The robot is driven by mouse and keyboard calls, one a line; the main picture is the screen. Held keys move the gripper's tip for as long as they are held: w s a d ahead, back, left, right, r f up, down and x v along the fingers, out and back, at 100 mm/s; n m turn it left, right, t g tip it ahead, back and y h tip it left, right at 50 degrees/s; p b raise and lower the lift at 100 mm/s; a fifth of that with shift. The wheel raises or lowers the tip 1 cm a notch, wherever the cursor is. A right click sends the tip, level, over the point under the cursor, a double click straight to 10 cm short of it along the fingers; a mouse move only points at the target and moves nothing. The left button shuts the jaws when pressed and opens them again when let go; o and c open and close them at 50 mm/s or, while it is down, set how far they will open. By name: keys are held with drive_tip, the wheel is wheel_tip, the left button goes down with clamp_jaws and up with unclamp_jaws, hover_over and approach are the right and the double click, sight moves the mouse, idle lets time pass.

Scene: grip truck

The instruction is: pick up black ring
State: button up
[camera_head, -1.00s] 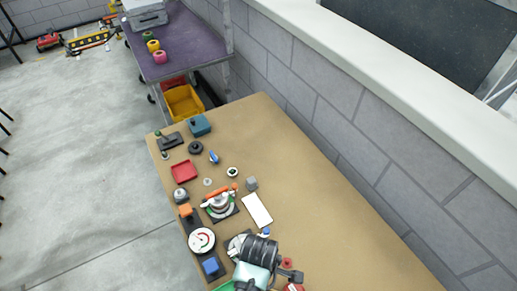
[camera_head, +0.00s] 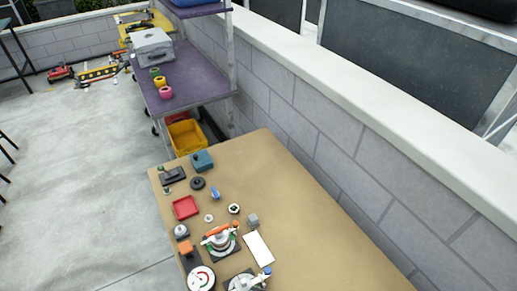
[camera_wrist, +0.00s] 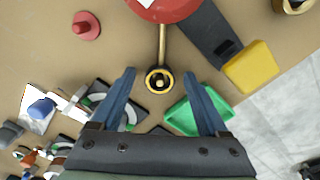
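A black ring (camera_head: 198,183) lies flat near the far left of the tan table in the head view, between a red tray and a teal box. I cannot make it out in the wrist view. My gripper (camera_wrist: 161,75) is open and empty in the wrist view, its two blue fingers spread apart. A black and gold round end of a brass rod (camera_wrist: 159,80) shows between the fingertips; I cannot tell how far below them it is. My gripper is not in the head view now.
Around the ring are the red tray (camera_head: 185,207), teal box (camera_head: 202,161), black lever base (camera_head: 173,175) and blue piece (camera_head: 215,192). Gauges and clamps crowd the near left. The table's right side (camera_head: 320,235) is clear, beside a grey block wall (camera_head: 345,155).

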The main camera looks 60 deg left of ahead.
clamp_jaws()
drive_tip(key=shift+r, duration=0.1)
